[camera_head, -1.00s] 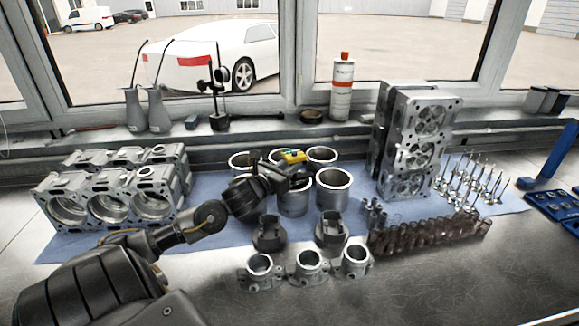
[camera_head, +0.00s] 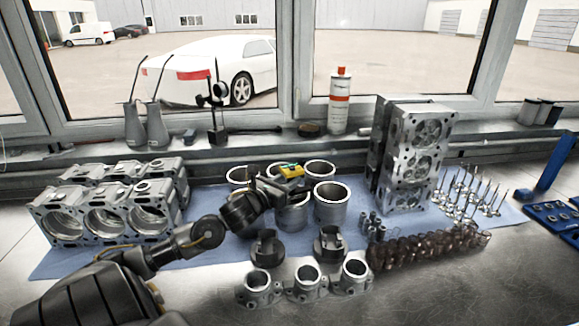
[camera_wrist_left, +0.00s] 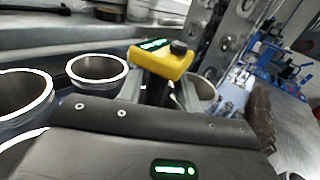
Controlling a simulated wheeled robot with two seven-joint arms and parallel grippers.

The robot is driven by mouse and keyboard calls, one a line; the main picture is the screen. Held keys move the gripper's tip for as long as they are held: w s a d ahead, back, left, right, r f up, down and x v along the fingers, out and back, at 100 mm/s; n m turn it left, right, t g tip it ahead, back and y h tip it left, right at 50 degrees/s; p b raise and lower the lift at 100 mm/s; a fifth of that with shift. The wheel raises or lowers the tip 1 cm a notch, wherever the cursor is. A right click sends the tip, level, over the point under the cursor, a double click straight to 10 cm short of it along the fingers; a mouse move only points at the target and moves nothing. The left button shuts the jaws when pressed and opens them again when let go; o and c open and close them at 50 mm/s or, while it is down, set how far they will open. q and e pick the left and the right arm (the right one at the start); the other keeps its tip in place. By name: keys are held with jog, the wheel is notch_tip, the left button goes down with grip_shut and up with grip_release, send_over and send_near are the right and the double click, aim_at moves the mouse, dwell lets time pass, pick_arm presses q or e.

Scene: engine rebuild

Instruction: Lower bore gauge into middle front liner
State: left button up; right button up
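The bore gauge (camera_head: 291,171) has a yellow head with a green-lit display. It also shows in the left wrist view (camera_wrist_left: 165,60), with its dark stem below the head. My left gripper (camera_head: 277,185) is shut on it, with a finger on each side of the stem (camera_wrist_left: 157,92). The gauge is over the middle front liner (camera_head: 292,214), whose rim is mostly hidden by the gripper. I cannot tell how far the stem reaches into the bore. The right front liner (camera_head: 331,208) stands open beside it. My right gripper is not in view.
Back-row liners (camera_head: 320,171) stand behind. An engine block (camera_head: 106,215) is at left; cylinder heads (camera_head: 417,160), valves (camera_head: 470,192) and springs (camera_head: 425,245) are at right.

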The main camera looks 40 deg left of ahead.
pick_arm(q)
jog(key=shift+o, duration=1.2)
jog(key=shift+s+f, duration=0.1)
jog(key=shift+s+f, duration=0.1)
jog(key=shift+s, duration=0.2)
jog(key=s+b, duration=0.2)
jog(key=s, duration=0.8)
jog(key=shift+d+r+b, duration=0.2)
jog(key=shift+d+b, duration=0.2)
jog(key=shift+d, duration=0.05)
